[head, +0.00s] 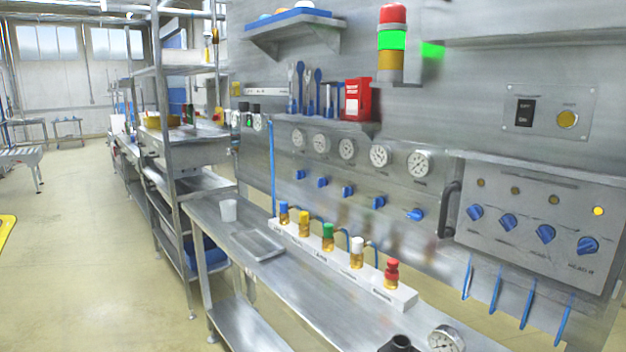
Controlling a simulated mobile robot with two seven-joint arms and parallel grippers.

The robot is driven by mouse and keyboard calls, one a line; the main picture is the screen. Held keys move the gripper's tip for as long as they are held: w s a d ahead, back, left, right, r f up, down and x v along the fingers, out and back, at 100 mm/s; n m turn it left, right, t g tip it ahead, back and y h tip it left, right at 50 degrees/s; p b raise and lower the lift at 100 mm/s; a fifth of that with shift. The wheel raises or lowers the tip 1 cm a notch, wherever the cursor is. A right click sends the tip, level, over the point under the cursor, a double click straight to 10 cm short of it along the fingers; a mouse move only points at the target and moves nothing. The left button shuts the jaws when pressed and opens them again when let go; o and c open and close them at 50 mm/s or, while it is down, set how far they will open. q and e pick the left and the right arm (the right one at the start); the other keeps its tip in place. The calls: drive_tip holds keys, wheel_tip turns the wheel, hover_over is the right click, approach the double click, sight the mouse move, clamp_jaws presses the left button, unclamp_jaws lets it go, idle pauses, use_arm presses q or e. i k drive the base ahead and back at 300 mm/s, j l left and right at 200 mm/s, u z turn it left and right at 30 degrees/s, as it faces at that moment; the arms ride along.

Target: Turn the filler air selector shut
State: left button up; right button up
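The filler air selector cannot be singled out, because most labels are too small to read. A row of several small blue handles sits on the steel wall under the gauges; the rightmost blue handle (414,214) lies nearly level, and another blue handle (378,202) is to its left. A panel (520,195) at the right carries several blue rotary knobs, from the left knob (475,212) to the right knob (587,245). One yellow lamp (598,211) on it is bright. Neither of my grippers is in view.
A steel bench (300,290) runs below, with a white rack (345,264) of colour-capped valves, a white cup (228,210) and a shallow tray (257,245). A loose gauge (446,340) and a black fitting (400,344) are at the front. Floor at left is open.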

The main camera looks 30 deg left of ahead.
sight(321, 181)
drive_tip(key=i+j+z, duration=0.15)
drive_tip(key=j, duration=0.95)
drive_tip(key=j+z, duration=0.2)
drive_tip(key=j, duration=0.9)
